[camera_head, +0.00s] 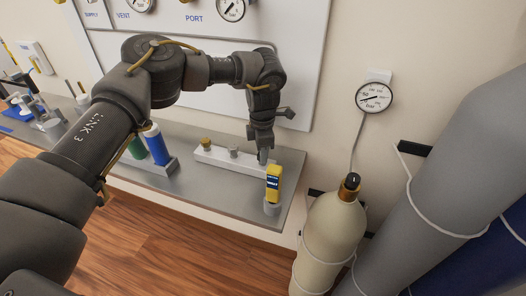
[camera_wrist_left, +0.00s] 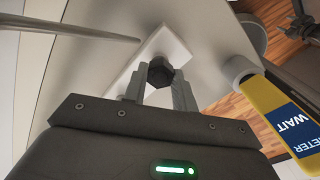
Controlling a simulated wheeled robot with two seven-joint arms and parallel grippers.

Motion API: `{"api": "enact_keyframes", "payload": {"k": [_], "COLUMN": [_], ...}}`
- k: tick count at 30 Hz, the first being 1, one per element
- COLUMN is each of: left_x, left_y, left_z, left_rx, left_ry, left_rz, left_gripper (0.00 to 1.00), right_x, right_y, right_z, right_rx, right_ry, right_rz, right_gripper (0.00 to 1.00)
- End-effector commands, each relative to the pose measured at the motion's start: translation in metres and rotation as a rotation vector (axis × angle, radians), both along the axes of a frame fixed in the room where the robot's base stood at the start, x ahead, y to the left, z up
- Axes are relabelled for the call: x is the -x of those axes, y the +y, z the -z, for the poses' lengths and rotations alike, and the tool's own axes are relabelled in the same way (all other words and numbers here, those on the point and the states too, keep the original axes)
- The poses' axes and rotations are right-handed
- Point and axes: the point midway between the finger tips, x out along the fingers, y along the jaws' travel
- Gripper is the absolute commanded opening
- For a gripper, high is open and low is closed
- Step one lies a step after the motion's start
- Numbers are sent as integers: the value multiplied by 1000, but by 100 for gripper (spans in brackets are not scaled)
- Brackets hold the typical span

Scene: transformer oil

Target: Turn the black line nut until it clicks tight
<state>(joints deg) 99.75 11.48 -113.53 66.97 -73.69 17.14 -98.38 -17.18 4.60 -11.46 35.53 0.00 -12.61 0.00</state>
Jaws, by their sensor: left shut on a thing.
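My left gripper (camera_head: 263,156) points down at the right end of a white block (camera_head: 218,154) on the grey bench. In the left wrist view, the black line nut (camera_wrist_left: 160,72) is a dark hex shape on the white block (camera_wrist_left: 172,43). The fingertips of my left gripper (camera_wrist_left: 159,80) stand on either side of the nut and are shut on it. In the head view the gripper hides the nut. A brass nut (camera_head: 206,142) and a grey nut (camera_head: 233,151) stand to the left on the block.
A yellow meter (camera_head: 273,183) stands in a grey holder (camera_head: 271,208) close to the gripper; in the left wrist view the meter (camera_wrist_left: 283,112) reads WAIT. A blue bottle (camera_head: 156,145) stands left. A cream cylinder (camera_head: 331,230) stands beyond the bench's right end.

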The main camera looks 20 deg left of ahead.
Motion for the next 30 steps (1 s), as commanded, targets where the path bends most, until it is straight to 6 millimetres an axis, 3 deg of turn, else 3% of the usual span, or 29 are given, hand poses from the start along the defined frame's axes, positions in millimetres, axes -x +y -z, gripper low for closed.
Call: {"api": "enact_keyframes", "payload": {"k": [10, 11, 16, 25, 30], "left_x": [-1, -1, -1, 0, -1], "left_y": [-1, -1, -1, 0, 0], "left_z": [-1, -1, -1, -2, -20], "left_rx": [3, 3, 1, 0, 1], "left_ry": [-4, -4, -2, -1, -5], "left_rz": [6, 6, 4, 3, 3], "left_gripper": [4, 28, 49, 49, 49], "right_x": [0, 0, 0, 0, 0], "right_y": [1, 1, 1, 1, 1], "right_z": [0, 0, 0, 1, 9], "right_rx": [-1, -1, -1, -1, -1], "right_ry": [0, 0, 0, 0, 0], "right_rz": [0, 0, 0, 0, 0], "right_gripper": [49, 49, 49, 49, 49]}}
